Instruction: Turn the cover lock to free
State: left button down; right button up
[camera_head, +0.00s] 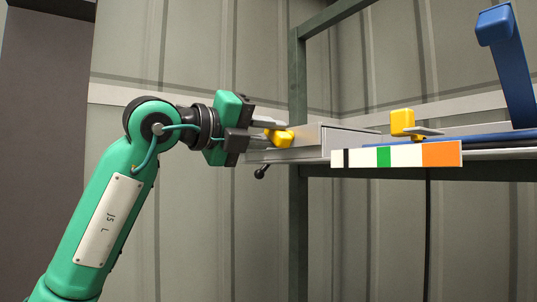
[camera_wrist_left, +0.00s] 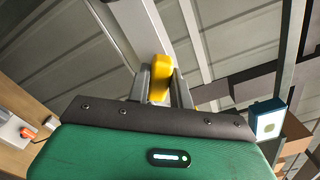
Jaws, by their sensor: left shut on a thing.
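A yellow knob (camera_head: 281,138), which I take to be the cover lock, sits at the left end of a grey metal box (camera_head: 322,141) on the frame. My left gripper (camera_head: 268,132) reaches in from the left with its fingers shut on this knob. In the left wrist view the yellow knob (camera_wrist_left: 160,72) stands between the two grey fingers (camera_wrist_left: 160,88), which hide its sides. The lock's turn position and any markings around it cannot be made out. My right gripper is out of view.
A second yellow knob (camera_head: 402,122) stands to the right, behind a label strip (camera_head: 410,155) with black, green and orange patches. A blue upright handle (camera_head: 515,65) is at the far right. A black ball-ended lever (camera_head: 261,171) hangs below the box. A dark green post (camera_head: 298,210) stands close behind.

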pick_arm(q)
jog(key=n+b, duration=0.3)
jog(key=shift+f+n, duration=0.25)
jog(key=shift+n, duration=0.05)
jog(key=shift+n+b, duration=1.55)
jog(key=shift+n, duration=0.25)
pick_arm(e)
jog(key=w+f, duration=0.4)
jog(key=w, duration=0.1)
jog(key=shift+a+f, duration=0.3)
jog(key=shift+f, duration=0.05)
pick_arm(q)
jog(key=shift+r, duration=0.1)
jog(key=c, duration=1.2)
grip_release()
jog(key=shift+w+a, duration=0.1)
jog(key=shift+c, duration=0.2)
